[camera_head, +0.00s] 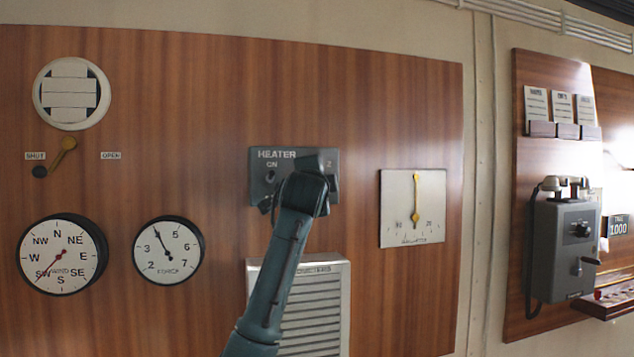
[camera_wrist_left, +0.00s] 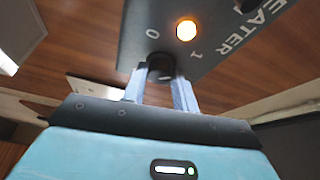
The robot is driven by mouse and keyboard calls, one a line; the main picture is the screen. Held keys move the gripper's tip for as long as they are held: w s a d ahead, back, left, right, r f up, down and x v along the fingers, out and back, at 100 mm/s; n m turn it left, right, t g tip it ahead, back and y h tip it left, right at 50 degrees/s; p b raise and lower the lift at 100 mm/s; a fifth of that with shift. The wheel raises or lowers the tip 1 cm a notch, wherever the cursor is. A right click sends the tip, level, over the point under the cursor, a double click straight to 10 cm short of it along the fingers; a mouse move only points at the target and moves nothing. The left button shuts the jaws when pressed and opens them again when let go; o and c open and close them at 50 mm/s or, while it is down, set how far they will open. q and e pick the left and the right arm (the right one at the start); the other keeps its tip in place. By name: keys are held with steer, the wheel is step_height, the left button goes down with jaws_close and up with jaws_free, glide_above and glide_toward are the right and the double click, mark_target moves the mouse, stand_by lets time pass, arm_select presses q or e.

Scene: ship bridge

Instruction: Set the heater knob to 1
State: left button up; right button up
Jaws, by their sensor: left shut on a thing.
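The grey heater panel (camera_head: 258,190) is on the wood wall in the head view, labelled HEATER and ON, with a 2 at its right. My left arm covers much of it and hides the knob there. In the left wrist view, the panel (camera_wrist_left: 215,50) shows a 0, a 1 and a lit orange lamp between them. The dark knob (camera_wrist_left: 160,62) is below the lamp. My left gripper (camera_wrist_left: 161,82) is shut on the knob, with one finger on each side. I cannot tell which mark the knob points at. My right gripper is in neither view.
A white louvred grille (camera_head: 320,320) is below the panel, close to my left arm. A square gauge (camera_head: 400,215) is to the right. Round dials (camera_head: 168,250) and a yellow lever (camera_head: 62,152) are left. A wall telephone (camera_head: 565,245) is far right.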

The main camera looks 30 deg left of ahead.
arm_select(q)
steer(key=o, duration=1)
steer(key=shift+c, duration=0.2)
steer(key=shift+s, duration=0.1)
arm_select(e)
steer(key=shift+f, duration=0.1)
arm_select(q)
steer(key=r+b+v, duration=0.1)
steer(key=b+v, duration=0.3)
steer(key=v, duration=0.9)
steer(key=shift+f, duration=0.45)
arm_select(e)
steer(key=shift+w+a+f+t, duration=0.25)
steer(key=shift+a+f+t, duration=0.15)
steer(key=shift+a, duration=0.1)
arm_select(q)
steer(key=shift+d, duration=0.1)
